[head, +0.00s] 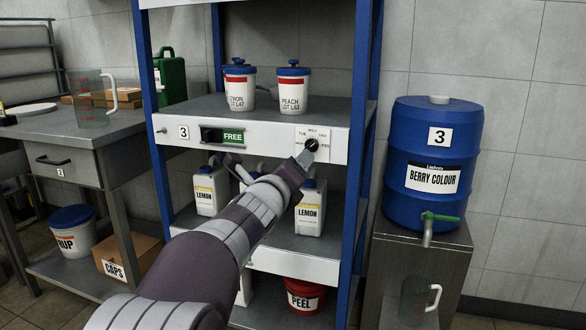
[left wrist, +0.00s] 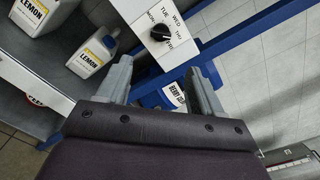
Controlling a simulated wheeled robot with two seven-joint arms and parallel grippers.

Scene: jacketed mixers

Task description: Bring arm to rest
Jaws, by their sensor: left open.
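My left arm reaches up from the bottom of the head view to the shelf front. My left gripper (head: 306,160) is just below the black dial knob (head: 311,145) in that view. In the left wrist view the gripper (left wrist: 162,72) has its two fingers spread with nothing between them. The knob (left wrist: 160,32) lies beyond the fingertips there, apart from them, on a white plate (left wrist: 150,10) lettered with weekdays. I cannot tell its exact setting. My right gripper is not in view.
A slider marked FREE (head: 222,136) is left of the dial. A blue drum (head: 430,165) stands right on a stand (head: 420,242).

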